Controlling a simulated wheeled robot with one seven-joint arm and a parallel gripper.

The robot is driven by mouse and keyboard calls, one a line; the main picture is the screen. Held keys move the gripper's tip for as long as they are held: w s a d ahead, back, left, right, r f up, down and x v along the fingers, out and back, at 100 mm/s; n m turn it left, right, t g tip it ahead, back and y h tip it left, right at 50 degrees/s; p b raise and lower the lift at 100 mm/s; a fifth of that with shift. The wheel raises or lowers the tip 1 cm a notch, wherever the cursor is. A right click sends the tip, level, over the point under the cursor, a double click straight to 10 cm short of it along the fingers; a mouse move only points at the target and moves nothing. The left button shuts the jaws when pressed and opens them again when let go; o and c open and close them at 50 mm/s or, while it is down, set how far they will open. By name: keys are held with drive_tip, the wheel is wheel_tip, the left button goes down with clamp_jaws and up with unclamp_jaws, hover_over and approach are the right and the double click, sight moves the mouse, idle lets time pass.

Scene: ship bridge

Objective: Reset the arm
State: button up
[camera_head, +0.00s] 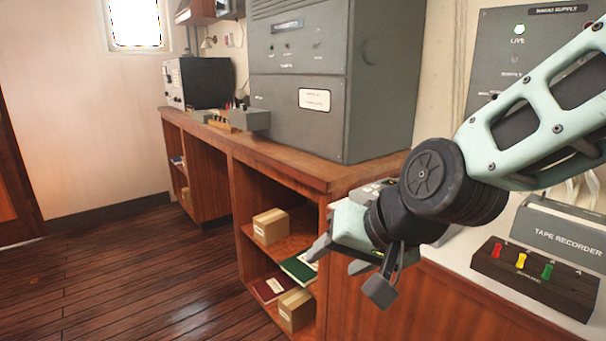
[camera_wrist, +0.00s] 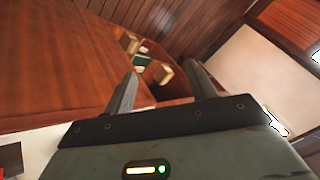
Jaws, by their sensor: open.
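My arm reaches in from the right of the head view, pale green with dark joints. My gripper (camera_head: 345,268) hangs in front of the wooden cabinet near its right corner, fingers pointing left and down. In the wrist view my gripper (camera_wrist: 160,88) shows two dark fingers spread apart. Nothing is between them; the cabinet shelves show beyond. The gripper is open and empty.
A wooden cabinet (camera_head: 225,149) carries a large grey console (camera_head: 345,135). Its shelves hold a cardboard box (camera_head: 271,226), a green book (camera_head: 298,268) and a red book (camera_head: 272,288). A tape recorder (camera_head: 565,236) and a switch box (camera_head: 535,278) stand right. The left floor is clear.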

drive_tip(key=s+d+f+n+g+h, duration=0.2)
drive_tip(key=s+d+f+n+g, duration=0.15)
drive_tip(key=s, duration=0.55)
drive_tip(key=s+d+f+n+g+h, duration=0.3)
drive_tip(key=s+d+n, duration=0.2)
drive_tip(key=s, duration=0.4)
wheel_tip(320, 180, up, 14)
drive_tip(key=p, duration=1.3)
drive_tip(key=shift+w+d+f, duration=0.15)
drive_tip(key=shift+w+f, duration=0.05)
drive_tip(key=shift+f, duration=0.05)
drive_tip(key=shift+m+t, duration=0.25)
